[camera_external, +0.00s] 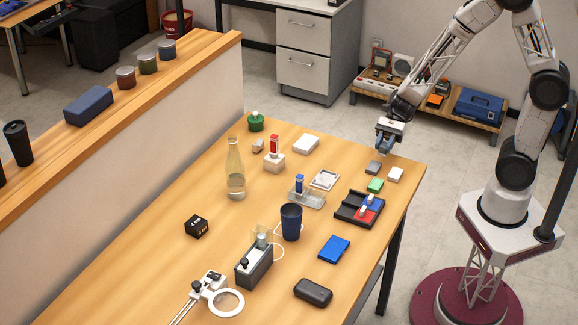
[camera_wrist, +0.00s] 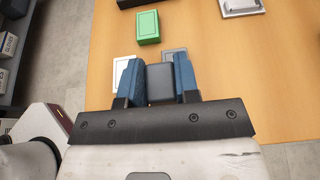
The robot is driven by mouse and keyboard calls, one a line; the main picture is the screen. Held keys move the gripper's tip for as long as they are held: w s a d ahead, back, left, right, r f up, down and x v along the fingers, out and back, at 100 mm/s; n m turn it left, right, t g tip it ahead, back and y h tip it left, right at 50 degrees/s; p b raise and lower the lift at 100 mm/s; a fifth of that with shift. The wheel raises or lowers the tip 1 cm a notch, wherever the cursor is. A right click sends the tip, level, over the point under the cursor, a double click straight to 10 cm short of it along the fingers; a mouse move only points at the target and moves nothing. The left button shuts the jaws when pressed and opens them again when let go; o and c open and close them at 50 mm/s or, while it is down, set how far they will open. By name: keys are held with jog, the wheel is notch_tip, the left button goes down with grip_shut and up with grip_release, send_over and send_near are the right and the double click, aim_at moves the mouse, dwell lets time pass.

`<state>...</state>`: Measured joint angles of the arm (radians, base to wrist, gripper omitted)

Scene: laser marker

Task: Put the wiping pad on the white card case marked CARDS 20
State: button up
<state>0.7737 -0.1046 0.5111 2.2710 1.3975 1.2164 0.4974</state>
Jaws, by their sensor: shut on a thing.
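My gripper (camera_wrist: 157,78) is shut on a dark grey block, which I take to be the wiping pad (camera_wrist: 160,86), held between its two blue fingers. In the external view my gripper (camera_external: 387,139) is above the table's right end, and the pad cannot be made out. A small white case (camera_external: 395,174) lies flat on the table below; it also shows in the wrist view (camera_wrist: 123,66), partly behind the left finger. It may be the card case, but its marking is not legible. The pad is apart from it.
A green case (camera_external: 375,185) and a grey case (camera_external: 373,167) lie close to the white one. A black tray (camera_external: 344,212) with blue and red parts is nearby. Another white box (camera_external: 305,143) lies farther left. The table's right edge is near.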

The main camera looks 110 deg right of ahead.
jog(key=shift+w+d, duration=0.1)
jog(key=w+d+r, duration=0.2)
jog(key=w+d, duration=0.6)
jog(key=d, duration=0.1)
jog(key=shift+d+r, duration=0.25)
jog(key=shift+r, duration=0.15)
send_over(306, 142)
jog(key=shift+d+f, duration=0.1)
jog(key=shift+f, duration=0.65)
jog(key=shift+f, duration=0.1)
jog(key=shift+f, duration=1.65)
jog(key=shift+f, duration=0.15)
